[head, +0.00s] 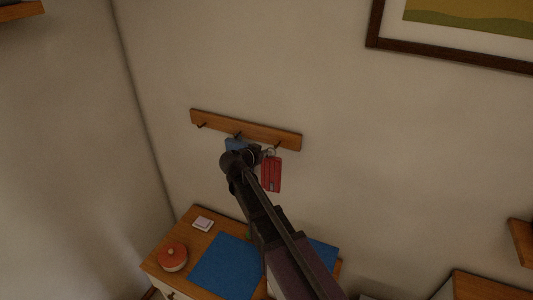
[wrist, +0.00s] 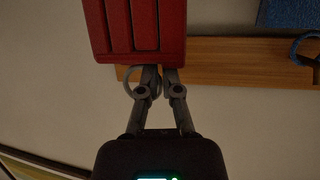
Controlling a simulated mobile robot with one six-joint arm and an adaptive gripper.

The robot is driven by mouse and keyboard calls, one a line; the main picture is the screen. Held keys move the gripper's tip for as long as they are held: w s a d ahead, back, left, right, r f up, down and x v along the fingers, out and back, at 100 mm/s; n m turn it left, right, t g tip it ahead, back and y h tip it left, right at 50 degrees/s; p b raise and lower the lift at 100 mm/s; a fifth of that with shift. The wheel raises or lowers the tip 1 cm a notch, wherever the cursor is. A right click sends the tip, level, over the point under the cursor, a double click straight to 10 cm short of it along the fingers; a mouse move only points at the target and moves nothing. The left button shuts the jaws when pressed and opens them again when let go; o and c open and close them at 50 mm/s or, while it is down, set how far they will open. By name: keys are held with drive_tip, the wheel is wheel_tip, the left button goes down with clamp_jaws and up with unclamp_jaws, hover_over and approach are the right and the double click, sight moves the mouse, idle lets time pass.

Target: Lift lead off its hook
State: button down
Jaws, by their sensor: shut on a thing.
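The red lead (head: 271,174) hangs flat against the wall below the right end of the hook rail (head: 245,129), with a metal ring at its top. In the wrist view the lead's ribbed red body (wrist: 118,30) fills the upper middle, beyond my fingertips. My gripper (wrist: 161,75) is shut on it at the ring end, with the grey ring (wrist: 133,84) showing beside the fingers. In the head view my dark arm and wrist hide most of the gripper. The ring is close to the right hook (head: 278,145); I cannot tell whether it still rests on it.
A blue item (head: 236,145) hangs at the middle hook, close to my wrist; its loop (wrist: 304,46) shows in the wrist view. The left hook (head: 202,125) is empty. Below is a wooden cabinet top (head: 188,226) with a round red pot (head: 173,257) and a blue mat (head: 226,266).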

drive_tip(key=shift+s+a, duration=0.1)
drive_tip(key=shift+s, duration=0.05)
drive_tip(key=shift+s+a, duration=0.3)
drive_tip(key=shift+s, duration=0.4)
drive_tip(key=shift+s+a, duration=0.3)
drive_tip(key=shift+s, duration=0.45)
drive_tip(key=shift+s+a, duration=0.3)
drive_tip(key=shift+s, duration=0.4)
drive_tip(key=shift+f, duration=0.15)
